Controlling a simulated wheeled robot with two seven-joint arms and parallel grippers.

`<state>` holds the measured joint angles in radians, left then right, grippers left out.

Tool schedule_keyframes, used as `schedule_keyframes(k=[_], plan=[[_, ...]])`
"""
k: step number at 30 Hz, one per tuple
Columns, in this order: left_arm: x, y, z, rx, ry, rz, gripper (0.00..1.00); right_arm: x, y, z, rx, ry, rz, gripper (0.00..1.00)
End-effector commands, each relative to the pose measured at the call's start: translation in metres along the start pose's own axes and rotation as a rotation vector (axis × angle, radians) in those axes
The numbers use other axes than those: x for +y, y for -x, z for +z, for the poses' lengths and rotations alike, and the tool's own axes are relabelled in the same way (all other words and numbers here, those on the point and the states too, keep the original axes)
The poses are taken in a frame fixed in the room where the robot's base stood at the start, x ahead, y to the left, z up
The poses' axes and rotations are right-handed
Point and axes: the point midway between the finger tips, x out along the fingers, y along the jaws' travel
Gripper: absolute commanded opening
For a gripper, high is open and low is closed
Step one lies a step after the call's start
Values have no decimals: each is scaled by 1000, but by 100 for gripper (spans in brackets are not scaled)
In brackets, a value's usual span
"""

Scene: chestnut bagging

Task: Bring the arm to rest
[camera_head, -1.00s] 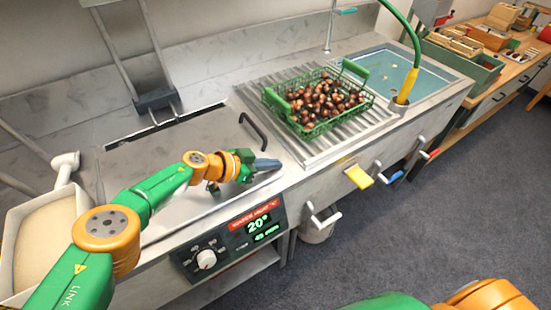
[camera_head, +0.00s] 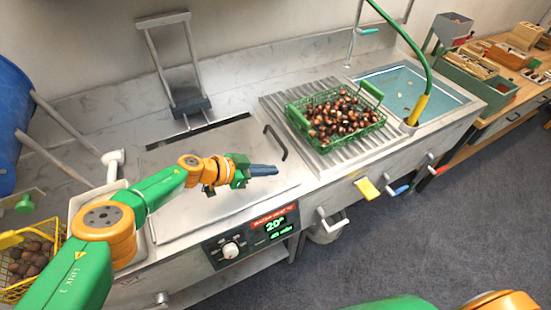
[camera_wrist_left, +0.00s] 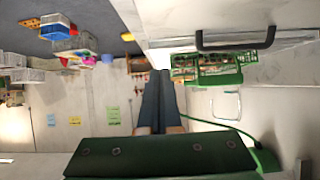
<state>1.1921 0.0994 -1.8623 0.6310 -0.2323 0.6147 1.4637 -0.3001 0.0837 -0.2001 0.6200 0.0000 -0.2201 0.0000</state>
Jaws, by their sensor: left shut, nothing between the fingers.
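My left gripper (camera_head: 272,170) is shut and empty. Its dark fingers hold nothing and point to the right over the closed steel lid (camera_head: 215,165) of the cooker. In the left wrist view the closed fingers (camera_wrist_left: 160,98) also show, with nothing between them. My left arm is bent and comes in from the lower left. Only a green and orange part of my right arm shows at the bottom edge; the right gripper is out of view.
A green wire basket (camera_head: 336,137) of chestnuts stands on the ribbed drainer beside a sink (camera_head: 405,85). A yellow basket (camera_head: 18,290) with chestnuts is at lower left, below a blue barrel (camera_head: 12,115). A black handle (camera_head: 280,142) is close to the fingers.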

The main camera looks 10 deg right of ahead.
Motion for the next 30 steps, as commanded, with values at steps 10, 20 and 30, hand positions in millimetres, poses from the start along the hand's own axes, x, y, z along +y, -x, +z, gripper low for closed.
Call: schedule_keyframes(k=[10,20,30], plan=[[74,-50,-18,217,140,-52,0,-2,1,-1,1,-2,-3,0],[84,49,58,8,698,-628,0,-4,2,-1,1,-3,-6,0],[135,164,168,-431,849,-739,0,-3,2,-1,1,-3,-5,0]])
